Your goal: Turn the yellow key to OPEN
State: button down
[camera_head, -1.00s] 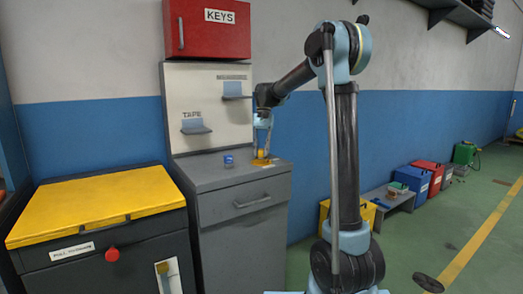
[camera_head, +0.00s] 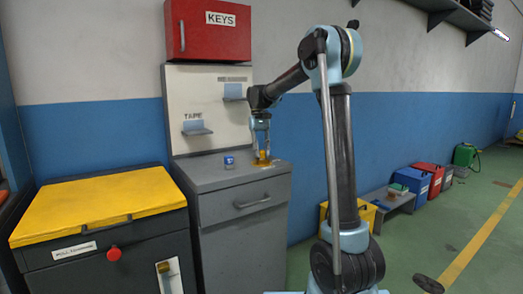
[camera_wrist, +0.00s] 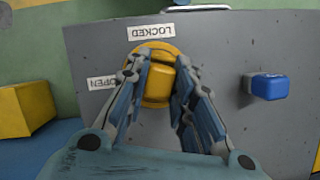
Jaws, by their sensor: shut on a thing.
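The yellow key (camera_wrist: 159,82) stands on a round yellow base (camera_wrist: 152,52) on the grey cabinet top. In the wrist view my gripper (camera_wrist: 160,85) is shut on the key, one finger on each side. The LOCKED label (camera_wrist: 166,30), upside down in this view, lies just beyond the base, and the OPEN label (camera_wrist: 104,83) lies to its left, partly behind a finger. In the head view my gripper (camera_head: 262,152) points down at the key (camera_head: 262,158) on the right part of the cabinet top. The key's exact pointing direction is hard to tell.
A small blue block (camera_wrist: 268,87) sits on the grey cabinet top (camera_head: 205,178), apart from my gripper. A white panel (camera_head: 205,110) with small shelves rises behind, under a red KEYS box (camera_head: 210,30). A yellow-topped chest (camera_head: 95,203) stands at left.

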jog(key=shift+w+a+f, duration=0.2)
jog(key=shift+f, duration=0.1)
jog(key=n+h, duration=0.1)
jog(key=n, duration=0.2)
jog(key=shift+n+t, duration=0.3)
jog(key=c, duration=1.3)
grip_release()
jog(key=shift+w+f, duration=0.15)
jog(key=shift+w+a+f, duration=0.1)
jog(key=shift+w+f, duration=0.7)
jog(key=shift+w, duration=0.15)
jog(key=shift+s+r, duration=0.45)
jog(key=shift+s+d+r, duration=0.2)
jog(key=shift+s+r, duration=0.1)
jog(key=shift+s, duration=0.1)
jog(key=shift+r, duration=0.1)
